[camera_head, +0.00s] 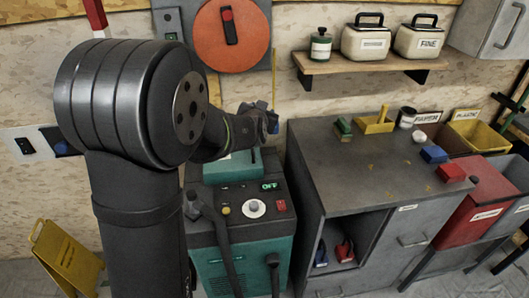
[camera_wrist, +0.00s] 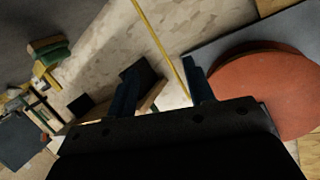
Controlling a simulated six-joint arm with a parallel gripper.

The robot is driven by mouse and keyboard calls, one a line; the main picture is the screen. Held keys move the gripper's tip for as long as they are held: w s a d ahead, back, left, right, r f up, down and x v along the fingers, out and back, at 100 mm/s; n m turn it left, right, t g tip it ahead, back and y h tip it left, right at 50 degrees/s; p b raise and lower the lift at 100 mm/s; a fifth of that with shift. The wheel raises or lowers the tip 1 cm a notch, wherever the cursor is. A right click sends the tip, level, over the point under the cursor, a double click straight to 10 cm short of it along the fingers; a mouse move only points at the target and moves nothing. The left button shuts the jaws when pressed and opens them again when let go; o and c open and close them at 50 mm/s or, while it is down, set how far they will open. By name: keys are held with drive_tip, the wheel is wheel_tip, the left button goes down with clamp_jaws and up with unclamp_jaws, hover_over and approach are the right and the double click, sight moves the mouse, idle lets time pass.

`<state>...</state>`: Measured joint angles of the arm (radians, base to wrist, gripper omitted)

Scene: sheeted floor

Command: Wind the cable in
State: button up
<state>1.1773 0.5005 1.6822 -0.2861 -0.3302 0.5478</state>
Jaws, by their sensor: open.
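The orange round reel (camera_head: 218,48) is on a grey wall panel, with a dark crank handle with a red part (camera_head: 228,22) on its face. A thin yellow cable (camera_head: 274,62) hangs down just right of the reel, to my gripper (camera_head: 266,118). In the wrist view my gripper (camera_wrist: 163,88) is open, its two dark blue fingers apart. The cable (camera_wrist: 160,45) runs diagonally through the view and ends in sight near the right finger; I cannot tell whether it lies between the fingers. The reel (camera_wrist: 265,90) is to the right there. The cable's lower end is hidden.
A teal machine (camera_head: 240,268) with an OFF display stands below my gripper. A grey workbench (camera_head: 365,185) with small blocks is to its right, under a wooden shelf (camera_head: 360,64) with canisters. A yellow floor sign (camera_head: 65,258) stands lower left.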

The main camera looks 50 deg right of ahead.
sight(230, 27)
wheel_tip(230, 27, down, 14)
drive_tip(key=s+a+m+g+y, duration=0.1)
drive_tip(key=s+m+g+y, duration=0.1)
drive_tip(key=y, duration=0.3)
drive_tip(key=shift+s+a+f+m+g, duration=0.25)
drive_tip(key=shift+m+g, duration=0.35)
drive_tip(key=shift+g, duration=0.3)
drive_tip(key=shift+w, duration=0.1)
